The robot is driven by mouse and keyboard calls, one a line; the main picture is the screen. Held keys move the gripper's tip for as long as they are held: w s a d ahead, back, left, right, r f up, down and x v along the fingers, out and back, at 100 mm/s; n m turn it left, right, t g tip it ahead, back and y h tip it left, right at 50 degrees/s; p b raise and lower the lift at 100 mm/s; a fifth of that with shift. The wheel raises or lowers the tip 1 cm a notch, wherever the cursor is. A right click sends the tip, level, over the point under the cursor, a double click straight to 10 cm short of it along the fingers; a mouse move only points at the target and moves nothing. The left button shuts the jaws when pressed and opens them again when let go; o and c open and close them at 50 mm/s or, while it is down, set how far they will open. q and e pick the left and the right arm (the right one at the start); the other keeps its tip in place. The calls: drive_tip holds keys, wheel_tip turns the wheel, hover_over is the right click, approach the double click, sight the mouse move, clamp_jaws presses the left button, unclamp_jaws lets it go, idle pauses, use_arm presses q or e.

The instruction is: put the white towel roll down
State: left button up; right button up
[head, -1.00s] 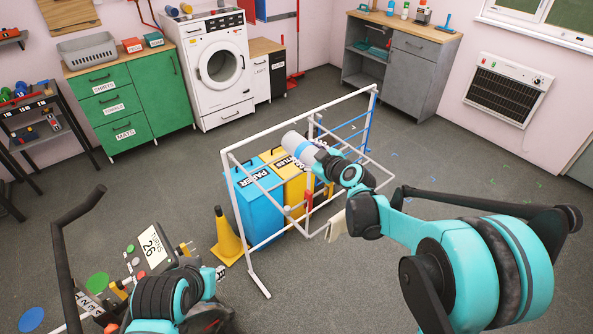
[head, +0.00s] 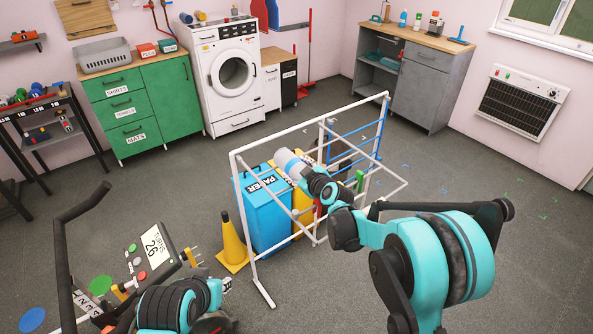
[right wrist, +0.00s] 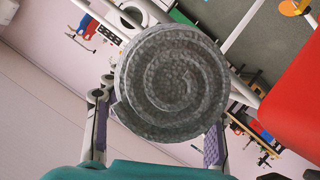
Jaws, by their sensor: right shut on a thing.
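The white towel roll (head: 290,163) is held by my right gripper (head: 308,174), which is shut on it. In the head view it is up in the air, in line with the tops of the bins inside the white rail frame. I cannot tell how far above the bins it is. In the right wrist view the towel roll (right wrist: 172,82) shows its spiral end, grey in shade, between the two purple-padded fingers of the right gripper (right wrist: 157,125).
The white rail frame (head: 262,282) surrounds a blue PAPER bin (head: 265,218) and a yellow bin (head: 303,203). A yellow cone (head: 232,242) stands to their left. A green cabinet (head: 165,95), a washing machine (head: 231,75) and a grey workbench (head: 430,85) line the walls.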

drive_tip(key=shift+f, duration=0.1)
drive_tip(key=o, duration=1.3)
drive_tip(key=shift+f, duration=0.1)
drive_tip(key=shift+s+d+r, duration=0.1)
drive_tip(key=shift+r, duration=0.25)
drive_tip(key=shift+p+v, duration=1.45)
drive_tip(key=shift+v, duration=4.9)
drive_tip(key=s+d+m+g+h, duration=0.2)
drive_tip(key=s+d+m, duration=0.1)
drive_tip(key=s, duration=0.6)
drive_tip(key=s+d+f+m+g+h, duration=0.1)
drive_tip(key=s+d+m, duration=0.3)
drive_tip(key=s, duration=0.6)
drive_tip(key=s+d+m+g+h, duration=0.2)
drive_tip(key=s+d, duration=0.3)
drive_tip(key=s, duration=0.4)
drive_tip(key=shift+s+f+m+g+h, duration=0.15)
drive_tip(key=shift+f+m+g+h, duration=0.2)
drive_tip(key=shift+m+h, duration=0.4)
